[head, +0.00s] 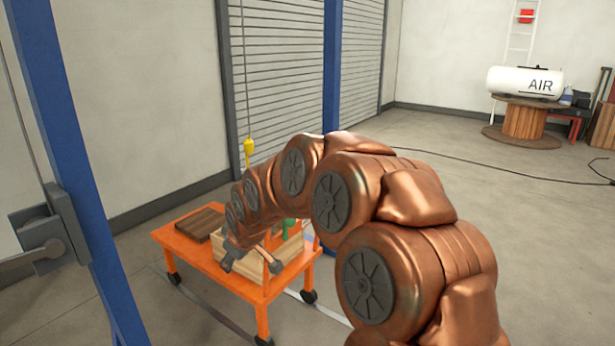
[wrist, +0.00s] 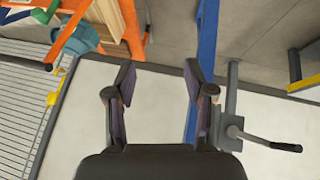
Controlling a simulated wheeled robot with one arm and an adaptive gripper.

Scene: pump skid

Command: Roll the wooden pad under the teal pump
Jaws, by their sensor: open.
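A dark brown square wooden pad (head: 200,223) lies flat on the left part of an orange wheeled cart (head: 178,248). A teal rounded body (wrist: 82,38), which looks like part of the pump, shows beside orange bars in the wrist view. In the head view my arm hides most of that area, so the pump cannot be made out clearly there. My gripper (wrist: 158,78) is open and empty, with its two dark fingers spread apart. In the head view my gripper (head: 227,262) is at the front of the cart, to the right of the pad.
A pale wooden crate (head: 254,268) with a green item stands on the cart. A yellow hanging fitting (head: 248,146) is behind it. Blue posts (head: 332,65) frame the area; one carries a grey winch (head: 50,235). A white air tank (head: 525,81) stands far right. Floor right is mostly open.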

